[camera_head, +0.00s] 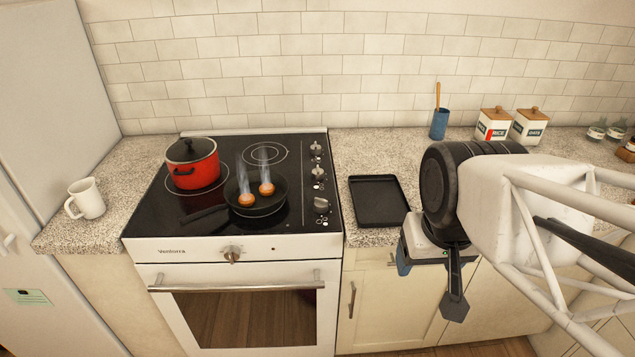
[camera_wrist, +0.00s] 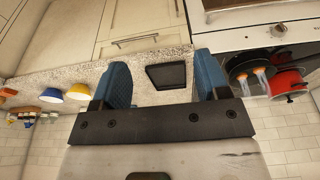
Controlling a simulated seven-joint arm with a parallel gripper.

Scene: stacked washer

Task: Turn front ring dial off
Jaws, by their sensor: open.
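The stove (camera_head: 225,262) has a black glass cooktop with several knobs along its right edge. The nearest of these, the front dial (camera_head: 322,205), sits at the front right corner. Above it are a middle dial (camera_head: 318,172) and a rear dial (camera_head: 316,148). Another knob (camera_head: 232,253) is on the white front panel and shows in the wrist view (camera_wrist: 278,31). My gripper (camera_head: 430,272) is open and empty, right of the stove and in front of the counter, apart from the dials. Its blue fingers (camera_wrist: 160,80) are spread wide in the wrist view.
A black frying pan (camera_head: 262,208) with steaming orange-brown food is left of the front dial. A black tray (camera_head: 378,202) lies on the counter between stove and arm. A mug (camera_head: 88,198) stands at left.

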